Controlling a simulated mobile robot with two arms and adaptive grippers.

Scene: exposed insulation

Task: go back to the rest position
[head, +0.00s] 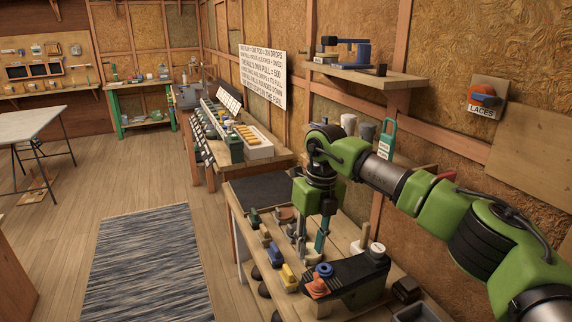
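My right arm comes in from the right, green and grey. Its gripper (312,240) points down over the near workbench (345,232). Its two fingers look apart, and I see nothing held between them. Small items and a black fixture lie below and around the fingertips; I cannot tell how much height is between them. My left gripper is not in view.
The bench bears a yellow block (288,277), a blue block (275,255), an orange piece (317,287) and a black fixture (358,277). A wall shelf (363,75) is above the arm. A striped rug (150,265) lies on open floor to the left.

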